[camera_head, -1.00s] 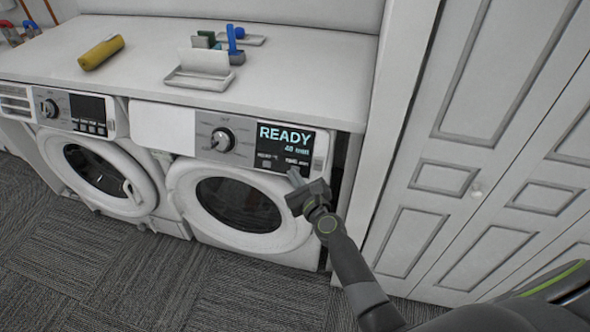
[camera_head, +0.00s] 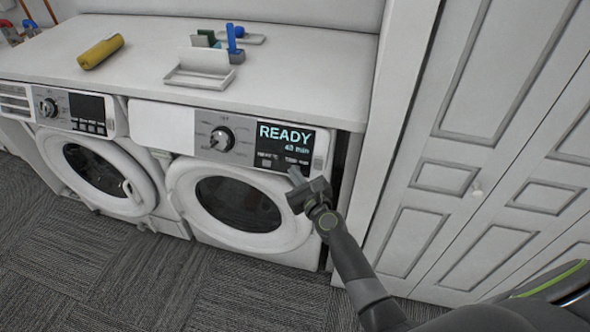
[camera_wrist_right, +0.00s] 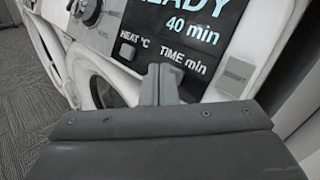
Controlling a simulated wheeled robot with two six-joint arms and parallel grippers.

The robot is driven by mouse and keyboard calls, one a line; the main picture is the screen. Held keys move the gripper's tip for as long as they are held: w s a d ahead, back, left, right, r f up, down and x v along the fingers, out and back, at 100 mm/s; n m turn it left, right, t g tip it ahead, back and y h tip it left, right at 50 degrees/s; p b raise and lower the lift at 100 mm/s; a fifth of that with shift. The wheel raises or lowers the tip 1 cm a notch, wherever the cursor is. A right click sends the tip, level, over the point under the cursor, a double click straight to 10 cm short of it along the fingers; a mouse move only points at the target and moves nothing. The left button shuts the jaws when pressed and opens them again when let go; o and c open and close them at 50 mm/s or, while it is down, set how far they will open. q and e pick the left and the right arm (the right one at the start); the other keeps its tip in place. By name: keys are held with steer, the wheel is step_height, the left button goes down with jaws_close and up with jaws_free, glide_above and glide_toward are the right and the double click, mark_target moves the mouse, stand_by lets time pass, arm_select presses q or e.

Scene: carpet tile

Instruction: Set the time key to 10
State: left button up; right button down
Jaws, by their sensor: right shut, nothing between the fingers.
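The right-hand washer (camera_head: 240,190) has a black display (camera_head: 284,147) reading READY and 40 min. In the right wrist view the display (camera_wrist_right: 200,38) shows "40 min" large, with labels HEAT °C and TIME min. The heat key (camera_wrist_right: 129,92) is visible below its label. The time key's face is mostly hidden behind my fingers under the TIME min label (camera_wrist_right: 184,61). My right gripper (camera_head: 297,177) is shut and empty, its tips at the lower right of the panel; it also shows in the right wrist view (camera_wrist_right: 160,84). Whether the tips touch the key cannot be told. My left gripper is not in view.
A round dial (camera_head: 221,139) sits left of the display. A second machine (camera_head: 95,165) stands at the left. The worktop (camera_head: 140,75) holds a yellow cylinder (camera_head: 100,52) and a white tray (camera_head: 200,78). A white panelled cupboard (camera_head: 455,180) stands close on the right.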

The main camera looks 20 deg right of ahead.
steer(key=shift+w+d+f, duration=0.15)
steer(key=shift+w+d, duration=0.05)
steer(key=shift+w, duration=0.05)
stand_by(0.8)
steer(key=shift+s+a+r, duration=0.35)
steer(key=shift+s+a, duration=0.1)
steer(key=shift+s, duration=0.15)
steer(key=shift+p, duration=0.35)
steer(key=shift+s+a+r+p, duration=0.4)
steer(key=shift+s, duration=0.2)
steer(key=shift+s+a+r+p, duration=0.35)
steer(key=shift+s+a, duration=0.1)
steer(key=shift+s, duration=0.2)
steer(key=shift+s+a+r+p, duration=0.4)
steer(key=shift+s, duration=0.2)
stand_by(1.7)
